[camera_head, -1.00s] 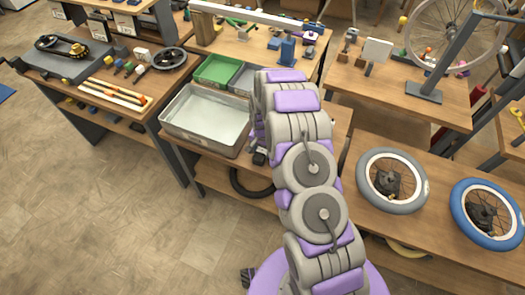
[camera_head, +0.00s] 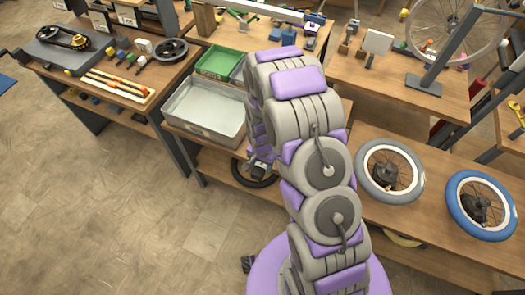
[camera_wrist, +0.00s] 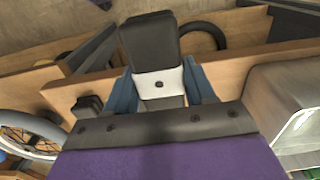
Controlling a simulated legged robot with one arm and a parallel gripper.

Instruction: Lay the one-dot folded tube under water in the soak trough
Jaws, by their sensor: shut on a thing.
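My gripper (camera_wrist: 160,88) is shut on the one-dot folded tube (camera_wrist: 150,42), a black folded bundle with a white band that bears one dark dot. The blue fingers sit on both sides of the band. The soak trough (camera_head: 205,132) is a wide, pale grey metal tray on the middle bench, left of my arm in the head view. A pale grey wall at the right of the wrist view (camera_wrist: 288,92) looks like its side. The tube is beside this wall, not in the trough. I cannot make out the water surface. My arm hides most of the gripper in the head view.
A green bin (camera_head: 218,61) stands behind the trough. A black ring (camera_head: 250,178) lies on the shelf below. A grey-tyred wheel (camera_head: 390,170) and a blue-tyred wheel (camera_head: 482,205) lie on the right bench. Open floor (camera_head: 110,210) lies at the front left.

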